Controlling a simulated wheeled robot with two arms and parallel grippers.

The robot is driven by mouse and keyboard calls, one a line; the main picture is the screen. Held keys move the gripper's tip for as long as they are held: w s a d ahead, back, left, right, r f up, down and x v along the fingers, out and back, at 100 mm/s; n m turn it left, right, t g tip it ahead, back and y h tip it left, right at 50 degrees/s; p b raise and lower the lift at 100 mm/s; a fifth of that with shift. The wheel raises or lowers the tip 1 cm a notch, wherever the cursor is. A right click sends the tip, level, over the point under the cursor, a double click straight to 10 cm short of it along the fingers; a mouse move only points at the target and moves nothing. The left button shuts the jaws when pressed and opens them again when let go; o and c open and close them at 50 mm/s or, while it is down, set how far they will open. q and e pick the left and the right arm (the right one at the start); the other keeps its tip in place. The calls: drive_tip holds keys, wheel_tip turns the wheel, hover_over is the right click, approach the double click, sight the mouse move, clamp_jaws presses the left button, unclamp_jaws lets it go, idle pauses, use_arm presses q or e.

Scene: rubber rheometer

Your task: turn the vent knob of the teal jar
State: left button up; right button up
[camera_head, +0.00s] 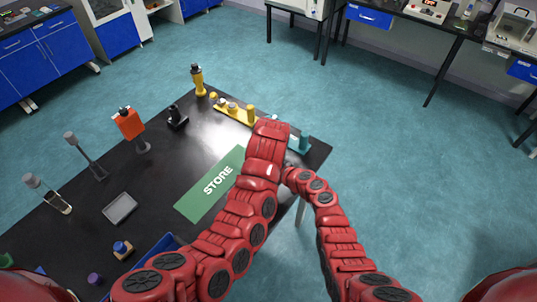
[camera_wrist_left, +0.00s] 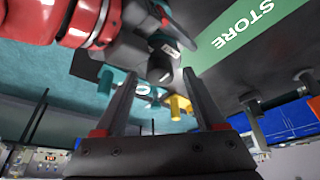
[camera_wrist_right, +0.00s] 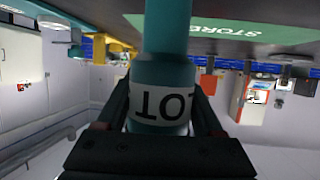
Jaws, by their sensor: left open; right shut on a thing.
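The teal jar (camera_wrist_right: 162,72) stands out in the right wrist view, with a white label band lettered "LOT" that appears upside down. My right gripper (camera_wrist_right: 162,100) is shut on it, one finger on each side. In the head view a teal part (camera_head: 304,142) shows past my arms at the table's right end. In the left wrist view teal parts (camera_wrist_left: 119,84) lie beyond my open, empty left gripper (camera_wrist_left: 159,75). A dark cylindrical part is there too; I cannot tell whether it is the vent knob. My arms hide both grippers in the head view.
The green STORE mat (camera_head: 210,187) lies on the black table (camera_head: 185,160). A yellow rack (camera_head: 232,114) stands at the back edge. An orange device (camera_head: 128,123), stands and a grey tray (camera_head: 120,208) occupy the left side. The floor beyond the table is clear.

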use_arm(q)
drive_tip(key=v, duration=1.2)
use_arm(e)
drive_tip(key=o, duration=1.5)
drive_tip(key=shift+o, duration=0.2)
drive_tip(key=shift+d, duration=0.1)
